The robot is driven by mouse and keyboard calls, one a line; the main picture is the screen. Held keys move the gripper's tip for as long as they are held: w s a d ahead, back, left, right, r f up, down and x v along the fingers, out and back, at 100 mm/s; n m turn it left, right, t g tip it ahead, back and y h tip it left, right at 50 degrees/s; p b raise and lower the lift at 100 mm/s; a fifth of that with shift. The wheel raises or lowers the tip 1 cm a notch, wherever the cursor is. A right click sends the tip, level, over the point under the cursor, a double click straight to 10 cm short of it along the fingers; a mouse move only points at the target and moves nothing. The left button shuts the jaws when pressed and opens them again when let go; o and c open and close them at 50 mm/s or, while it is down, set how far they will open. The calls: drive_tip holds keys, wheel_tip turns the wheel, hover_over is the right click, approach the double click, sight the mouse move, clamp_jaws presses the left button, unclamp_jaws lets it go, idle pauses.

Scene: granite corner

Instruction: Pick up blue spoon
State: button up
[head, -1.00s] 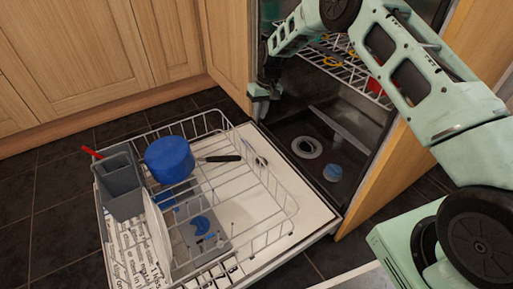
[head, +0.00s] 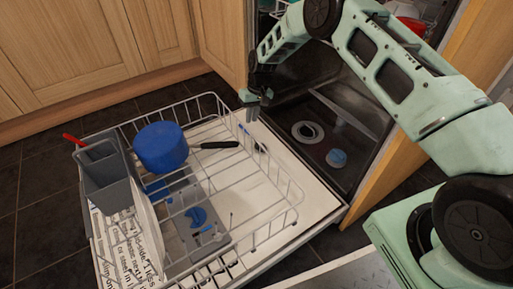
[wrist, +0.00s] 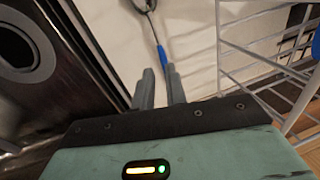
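The blue spoon (wrist: 163,57) lies on the white door surface, with a blue handle section and a metal head at the top of the wrist view. In the head view the spoon (head: 260,147) lies near the rack's back right edge, partly behind the wires. My gripper (head: 256,106) points down just above the spoon's handle end. In the wrist view my gripper (wrist: 160,74) has a gap between its fingers, with the blue handle seen just beyond the tips. It is open and holds nothing.
The white wire rack (head: 293,190) is pulled out over the open dishwasher door. It holds a blue pot (head: 161,147), a grey cutlery basket (head: 104,173) and a black-handled utensil (head: 220,145). In the wrist view, rack wires (wrist: 235,45) stand right of my gripper and the dark tub lies left.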

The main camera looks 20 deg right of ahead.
drive_tip(key=f+b, duration=0.1)
drive_tip(key=f, duration=0.1)
drive_tip(key=f+b, duration=0.1)
drive_tip(key=f, duration=0.1)
drive_tip(key=a+f+b, duration=0.1)
drive_tip(key=f, duration=0.1)
drive_tip(key=shift+s, duration=0.1)
drive_tip(key=shift+a, duration=0.1)
clamp_jaws()
